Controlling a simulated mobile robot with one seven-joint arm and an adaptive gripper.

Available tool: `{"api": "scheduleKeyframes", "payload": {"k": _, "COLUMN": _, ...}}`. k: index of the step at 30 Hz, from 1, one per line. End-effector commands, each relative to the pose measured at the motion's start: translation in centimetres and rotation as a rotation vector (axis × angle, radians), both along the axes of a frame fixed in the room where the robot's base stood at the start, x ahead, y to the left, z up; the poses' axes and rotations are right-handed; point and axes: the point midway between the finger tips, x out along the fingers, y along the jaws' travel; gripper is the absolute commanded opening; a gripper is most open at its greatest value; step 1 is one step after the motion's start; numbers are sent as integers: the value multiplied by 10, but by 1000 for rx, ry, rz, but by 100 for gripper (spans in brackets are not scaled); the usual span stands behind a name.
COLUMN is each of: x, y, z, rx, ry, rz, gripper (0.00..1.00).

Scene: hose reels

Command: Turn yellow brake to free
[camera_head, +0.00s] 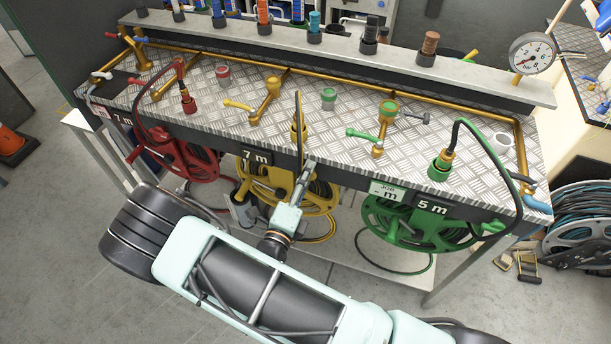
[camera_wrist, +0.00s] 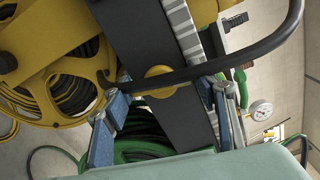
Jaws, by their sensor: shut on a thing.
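The yellow reel (camera_head: 262,176) hangs under the front edge of the bench, below a "7 m" label. It also fills the upper left of the wrist view (camera_wrist: 30,45). A rounded yellow knob, the yellow brake (camera_wrist: 160,75), shows between my fingertips in the wrist view, with the black hose crossing over it. My gripper (camera_head: 307,168) is at the right side of the yellow reel, close to the bench edge. In the wrist view its two fingers (camera_wrist: 163,92) are spread on either side of the knob and shut on it. Exact finger contact is partly hidden by the hose.
A red reel (camera_head: 185,160) is to the left and a green reel (camera_head: 420,222) to the right. The black hose (camera_wrist: 235,62) passes close across my fingers. Valves and brass pipes stand on the bench top (camera_head: 330,120). A gauge (camera_head: 532,53) stands at right.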

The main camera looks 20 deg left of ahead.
Motion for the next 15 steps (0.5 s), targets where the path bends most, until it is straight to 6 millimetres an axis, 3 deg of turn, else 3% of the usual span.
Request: {"api": "scheduleKeyframes", "payload": {"k": 15, "x": 0, "y": 0, "z": 0, "rx": -189, "ry": 14, "rz": 1, "gripper": 29}}
